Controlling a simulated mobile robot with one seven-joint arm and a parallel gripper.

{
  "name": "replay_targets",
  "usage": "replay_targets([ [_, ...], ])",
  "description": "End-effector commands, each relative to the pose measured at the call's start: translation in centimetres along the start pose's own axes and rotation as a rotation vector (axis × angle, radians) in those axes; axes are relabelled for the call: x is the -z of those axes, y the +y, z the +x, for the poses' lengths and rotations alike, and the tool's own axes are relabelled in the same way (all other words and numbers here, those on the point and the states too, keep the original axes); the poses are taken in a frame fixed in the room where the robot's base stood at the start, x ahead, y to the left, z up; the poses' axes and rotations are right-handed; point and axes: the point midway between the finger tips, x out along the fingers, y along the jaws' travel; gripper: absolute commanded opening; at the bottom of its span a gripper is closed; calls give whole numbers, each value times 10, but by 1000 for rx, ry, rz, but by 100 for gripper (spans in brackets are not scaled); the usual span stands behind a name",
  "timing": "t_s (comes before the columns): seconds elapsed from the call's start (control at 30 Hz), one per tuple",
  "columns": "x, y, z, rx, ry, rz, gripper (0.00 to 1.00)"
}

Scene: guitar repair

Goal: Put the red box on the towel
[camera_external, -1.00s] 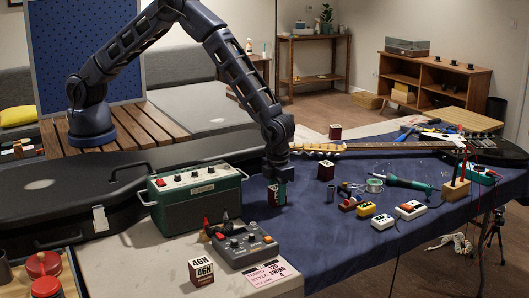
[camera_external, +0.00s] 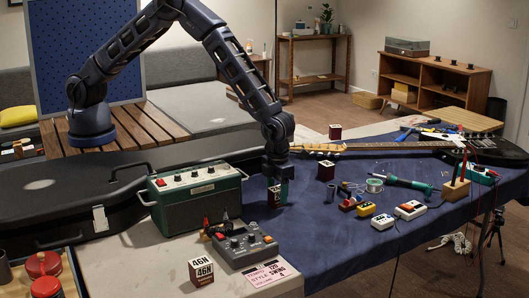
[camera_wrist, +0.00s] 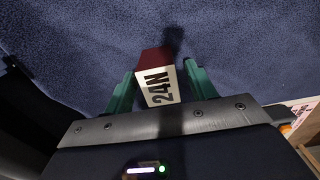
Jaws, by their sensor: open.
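A small red and white box marked 24N (camera_wrist: 156,78) lies between the green fingers of my gripper (camera_wrist: 157,88) in the wrist view. The fingers are open, with a gap visible at least on the right side of the box. In the external view my gripper (camera_external: 277,190) points down over this box (camera_external: 274,198), which is at the left part of the dark blue cloth (camera_external: 325,235). The cloth looks like the towel and also fills the wrist view background (camera_wrist: 230,50). The fingers partly hide the box in the external view.
Similar boxes stand at the front, marked 46N (camera_external: 201,272), and on the cloth (camera_external: 326,171) and behind it (camera_external: 335,131). A green amplifier (camera_external: 197,193) and a grey pedal (camera_external: 241,245) are left of my gripper.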

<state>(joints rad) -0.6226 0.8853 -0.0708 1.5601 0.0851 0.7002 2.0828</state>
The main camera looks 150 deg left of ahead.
Motion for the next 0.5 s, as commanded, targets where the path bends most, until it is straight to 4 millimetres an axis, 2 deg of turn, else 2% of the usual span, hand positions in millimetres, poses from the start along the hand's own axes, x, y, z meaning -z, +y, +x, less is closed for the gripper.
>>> replay_targets([
  [0.3, -1, 0, -60, 2, -2, -1, 56],
  [0.5, 0, 0, -93, 3, -2, 0, 56],
])
